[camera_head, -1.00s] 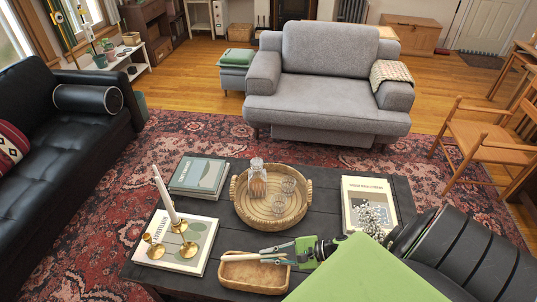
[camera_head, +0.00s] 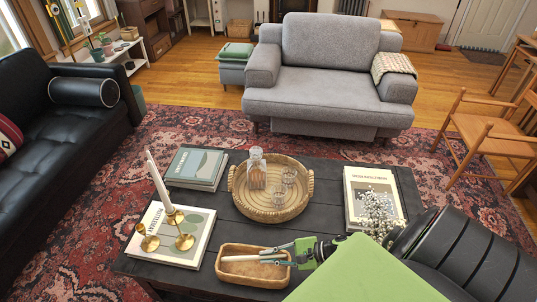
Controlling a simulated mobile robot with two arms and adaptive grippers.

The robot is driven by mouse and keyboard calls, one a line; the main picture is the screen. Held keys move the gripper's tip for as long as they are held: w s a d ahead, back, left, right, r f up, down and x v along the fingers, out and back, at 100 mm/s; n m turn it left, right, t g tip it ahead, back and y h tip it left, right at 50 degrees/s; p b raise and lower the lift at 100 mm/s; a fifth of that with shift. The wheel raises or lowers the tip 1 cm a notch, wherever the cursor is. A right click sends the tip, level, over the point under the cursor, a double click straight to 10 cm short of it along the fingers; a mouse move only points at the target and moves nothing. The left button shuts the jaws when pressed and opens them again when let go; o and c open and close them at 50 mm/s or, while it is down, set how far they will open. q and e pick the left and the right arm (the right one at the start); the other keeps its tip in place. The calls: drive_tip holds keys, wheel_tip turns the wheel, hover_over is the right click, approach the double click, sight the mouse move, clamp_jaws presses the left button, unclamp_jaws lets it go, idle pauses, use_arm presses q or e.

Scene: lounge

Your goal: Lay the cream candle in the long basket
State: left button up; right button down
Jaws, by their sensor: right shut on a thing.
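The cream candle (camera_head: 240,258) lies level across the long basket (camera_head: 232,279), a shallow wooden-looking tray at the front of the dark table. Its left end is near the basket's left wall. I cannot tell whether it touches the bottom. My right gripper (camera_head: 271,256) reaches in from the right over the basket's right end and is shut on the candle's right end. My right arm hides part of the table's front right. My left gripper is not in view.
Brass candle holders (camera_head: 183,241) with an upright pale candle (camera_head: 158,184) stand on a book left of the basket. A round woven tray (camera_head: 238,199) with a decanter and glasses is behind. White flowers (camera_head: 380,211) stand close to my right arm.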

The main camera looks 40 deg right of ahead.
drive_tip(key=c, duration=2)
unclamp_jaws()
drive_tip(key=shift+r, duration=5.05)
